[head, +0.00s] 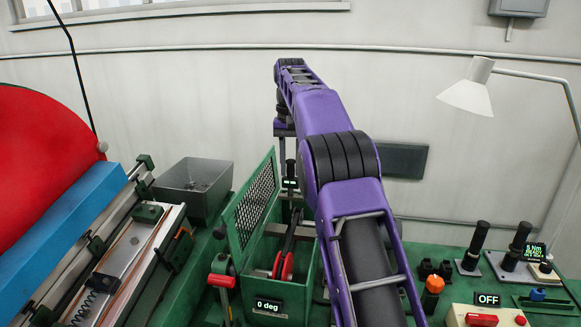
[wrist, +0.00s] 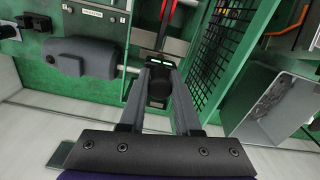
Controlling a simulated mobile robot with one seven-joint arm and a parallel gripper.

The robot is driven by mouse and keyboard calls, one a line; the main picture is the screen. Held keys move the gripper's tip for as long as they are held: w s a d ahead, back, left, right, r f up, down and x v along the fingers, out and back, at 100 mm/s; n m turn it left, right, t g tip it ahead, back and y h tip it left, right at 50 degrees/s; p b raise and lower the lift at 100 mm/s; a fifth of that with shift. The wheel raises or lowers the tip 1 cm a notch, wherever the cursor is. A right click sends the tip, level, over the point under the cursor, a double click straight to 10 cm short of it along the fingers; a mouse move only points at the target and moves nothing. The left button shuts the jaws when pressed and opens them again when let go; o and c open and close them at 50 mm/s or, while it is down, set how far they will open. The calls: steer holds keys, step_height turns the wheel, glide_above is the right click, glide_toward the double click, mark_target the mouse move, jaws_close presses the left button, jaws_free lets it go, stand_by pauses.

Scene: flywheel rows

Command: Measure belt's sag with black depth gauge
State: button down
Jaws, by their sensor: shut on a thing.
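My gripper (wrist: 160,76) is shut on the black depth gauge (wrist: 157,90), which has a small lit display at its top. In the head view the gauge (head: 290,172) hangs upright below the end of my purple arm, over the back of an open green housing (head: 305,283). Its lower tip is hidden. The dark belt (head: 292,230) runs in the housing by a red pulley (head: 284,266). The red pulley also shows at the top of the wrist view (wrist: 168,12). I cannot tell whether the gauge touches the belt.
A green mesh guard (head: 254,205) stands open left of the housing, close beside the gauge. A "0 deg" display (head: 268,306) is at the front. A grey bin (head: 195,185) stands left. A grey motor (wrist: 85,57) lies beside the housing. Black-handled tools (head: 478,238) stand right.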

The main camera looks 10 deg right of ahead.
mark_target(291, 177)
steer(key=shift+f, duration=2.8)
steer(key=shift+f, duration=0.1)
steer(key=shift+f+b, duration=0.9)
steer(key=shift+f, duration=1.25)
steer(key=shift+s+p, duration=0.1)
steer(key=shift+p, duration=0.3)
steer(key=shift+r, duration=0.1)
steer(key=shift+r+p, duration=0.6)
steer(key=shift+r, duration=2.35)
